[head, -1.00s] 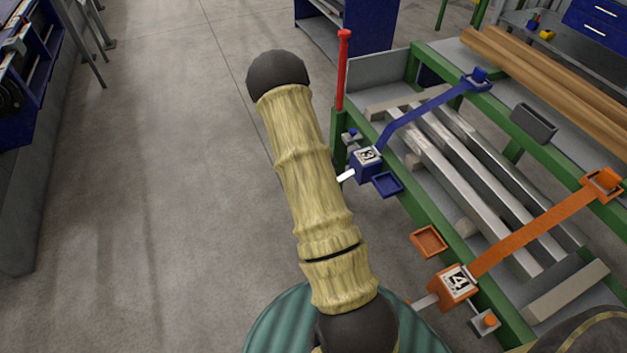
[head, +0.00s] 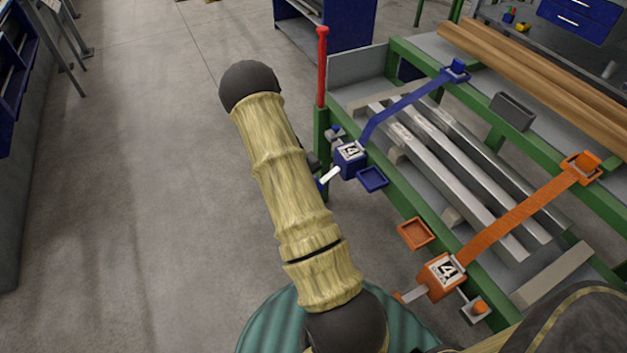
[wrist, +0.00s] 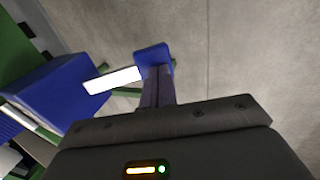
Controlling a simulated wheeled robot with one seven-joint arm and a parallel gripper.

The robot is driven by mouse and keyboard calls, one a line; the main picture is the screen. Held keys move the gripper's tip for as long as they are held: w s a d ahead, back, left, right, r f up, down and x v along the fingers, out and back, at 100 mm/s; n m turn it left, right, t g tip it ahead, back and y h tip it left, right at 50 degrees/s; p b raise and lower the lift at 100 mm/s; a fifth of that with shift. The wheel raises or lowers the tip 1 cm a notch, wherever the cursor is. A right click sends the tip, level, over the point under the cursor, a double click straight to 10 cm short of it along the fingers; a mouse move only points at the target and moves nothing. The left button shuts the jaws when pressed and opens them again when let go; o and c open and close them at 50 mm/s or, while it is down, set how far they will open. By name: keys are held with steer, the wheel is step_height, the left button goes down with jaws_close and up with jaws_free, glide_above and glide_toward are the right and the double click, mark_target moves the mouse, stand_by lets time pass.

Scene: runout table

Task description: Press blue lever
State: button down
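The blue lever is a short pale bar (head: 331,174) with a blue end, sticking out to the left of the blue ratchet box (head: 350,163) on the table's green rail. In the wrist view, the pale bar (wrist: 112,80) reaches from the blue box (wrist: 58,92) to its blue end pad (wrist: 152,52). My gripper (wrist: 158,72) has its two fingers together with nothing seen between them. Their tips overlap the blue pad in this view; I cannot tell whether they touch it. In the head view my forearm hides most of my gripper.
A red post (head: 321,70) stands just behind the blue box. An orange ratchet box (head: 442,277) with its own lever sits nearer on the same rail. Blue and orange straps cross metal bars on the table. Open floor lies to the left.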

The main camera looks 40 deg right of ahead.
steer(key=shift+s+a+f, duration=0.1)
steer(key=shift+s+f, duration=0.1)
steer(key=shift+f, duration=0.15)
steer(key=shift+a, duration=0.1)
steer(key=w+a+f+p+v, duration=0.1)
steer(key=p+v, duration=0.3)
steer(key=v, duration=1)
steer(key=shift+a+r, duration=0.2)
steer(key=shift+a, duration=0.4)
